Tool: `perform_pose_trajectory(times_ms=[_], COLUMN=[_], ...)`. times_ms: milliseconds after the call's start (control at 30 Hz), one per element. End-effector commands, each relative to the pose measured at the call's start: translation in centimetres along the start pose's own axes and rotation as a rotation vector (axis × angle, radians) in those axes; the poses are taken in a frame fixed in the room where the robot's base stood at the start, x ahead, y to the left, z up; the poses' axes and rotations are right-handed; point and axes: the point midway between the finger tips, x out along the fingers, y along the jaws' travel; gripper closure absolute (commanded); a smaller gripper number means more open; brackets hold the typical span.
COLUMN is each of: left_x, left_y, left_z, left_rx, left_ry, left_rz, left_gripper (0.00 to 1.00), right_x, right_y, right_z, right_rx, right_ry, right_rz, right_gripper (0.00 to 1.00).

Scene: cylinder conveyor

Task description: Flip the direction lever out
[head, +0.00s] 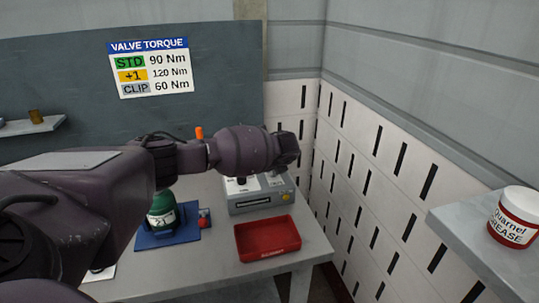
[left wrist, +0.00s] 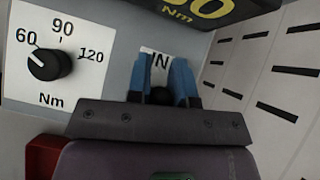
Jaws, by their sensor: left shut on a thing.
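The direction lever shows in the left wrist view as a dark round knob (left wrist: 160,96) below a white label reading "IN", whose left part is hidden by a finger. My left gripper (left wrist: 160,85) has its blue fingers on either side of this knob and is shut on it. The lever stands on the grey torque box (head: 262,208), which is partly hidden behind my left arm in the head view. The lever and the fingertips are hidden in that view. My right gripper is in neither view.
A dial (left wrist: 50,65) on the box points toward 60. A red tray (head: 267,256) lies in front of the box. A green cylinder (head: 160,215) stands on a blue mat (head: 150,241) to the left. A slotted wall (head: 365,180) rises close on the right.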

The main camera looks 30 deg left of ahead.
Motion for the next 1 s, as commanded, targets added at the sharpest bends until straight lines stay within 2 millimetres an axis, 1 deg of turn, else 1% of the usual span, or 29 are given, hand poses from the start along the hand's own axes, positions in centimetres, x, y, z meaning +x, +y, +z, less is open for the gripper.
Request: perform_pose_trajectory(times_ms=[33, 100, 200, 600, 1000], left_x=[-0.5, -0.5, -0.5, -0.9, -1.5], left_y=[0.0, 0.0, 0.1, 0.1, 0.3], left_z=[0.1, 0.1, -0.1, -0.6, -1.2], left_rx=[0.0, -0.001, -0.002, -0.013, -0.028], left_ry=[-0.013, -0.036, -0.069, -0.229, -0.45], left_rz=[-0.003, -0.005, -0.01, -0.038, -0.075], left_gripper=[1.0, 1.0, 1.0, 1.0, 1.0], right_x=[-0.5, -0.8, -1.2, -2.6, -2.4], right_y=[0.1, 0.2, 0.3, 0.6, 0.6], right_z=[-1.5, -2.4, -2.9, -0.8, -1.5], right_rx=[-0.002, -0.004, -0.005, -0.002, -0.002], right_ry=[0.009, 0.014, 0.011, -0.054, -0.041], right_rz=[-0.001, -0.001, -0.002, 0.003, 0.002], right_gripper=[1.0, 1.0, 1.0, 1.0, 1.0])
